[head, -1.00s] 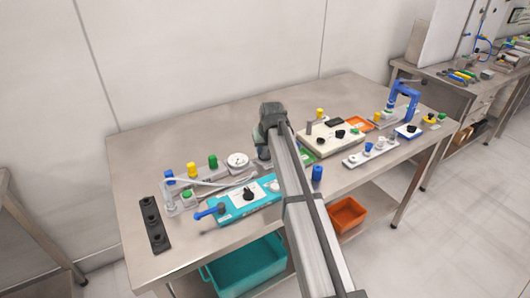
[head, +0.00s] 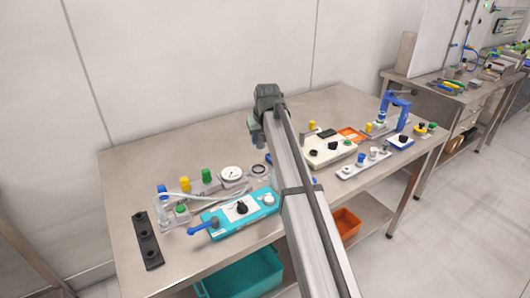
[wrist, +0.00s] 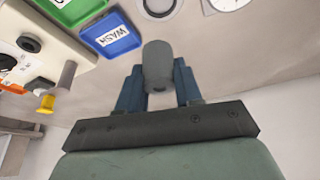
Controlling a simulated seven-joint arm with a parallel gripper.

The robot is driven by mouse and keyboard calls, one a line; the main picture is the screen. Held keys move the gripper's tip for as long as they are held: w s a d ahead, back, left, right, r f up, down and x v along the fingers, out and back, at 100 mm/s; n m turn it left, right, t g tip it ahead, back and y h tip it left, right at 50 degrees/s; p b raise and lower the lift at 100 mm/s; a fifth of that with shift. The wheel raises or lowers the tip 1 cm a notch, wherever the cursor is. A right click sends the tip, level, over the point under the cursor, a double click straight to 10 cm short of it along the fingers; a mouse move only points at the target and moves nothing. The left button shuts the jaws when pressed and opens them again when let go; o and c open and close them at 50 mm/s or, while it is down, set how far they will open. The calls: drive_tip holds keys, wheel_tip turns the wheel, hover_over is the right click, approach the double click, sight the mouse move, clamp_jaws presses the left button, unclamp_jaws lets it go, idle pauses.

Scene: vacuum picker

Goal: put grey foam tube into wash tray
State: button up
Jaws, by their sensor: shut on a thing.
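My gripper (wrist: 158,76) is shut on the grey foam tube (wrist: 158,58) in the wrist view. The tube sits between the two blue fingers and sticks out past their tips, above the bench. The blue wash tray (wrist: 110,36), marked WASH, lies on the bench to the upper left of the tube, apart from it.
A green tray (wrist: 77,8) adjoins the wash tray. A teal box (head: 243,212) and a white gauge (head: 231,174) stand left of my arm. A cream device (head: 328,150) stands right. The back of the steel bench (head: 200,135) is clear.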

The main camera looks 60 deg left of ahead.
drive_tip(key=w+a, duration=0.2)
drive_tip(key=w, duration=0.7)
drive_tip(key=shift+w+d+f, duration=0.1)
drive_tip(key=shift+w+f, duration=0.1)
drive_tip(key=shift+f, duration=2.3)
drive_tip(key=shift+w+f, duration=0.2)
drive_tip(key=shift+f, duration=2.3)
drive_tip(key=o, duration=0.5)
drive_tip(key=shift+f, duration=0.15)
drive_tip(key=o, duration=0.5)
drive_tip(key=v, duration=1.2)
drive_tip(key=shift+r, duration=0.2)
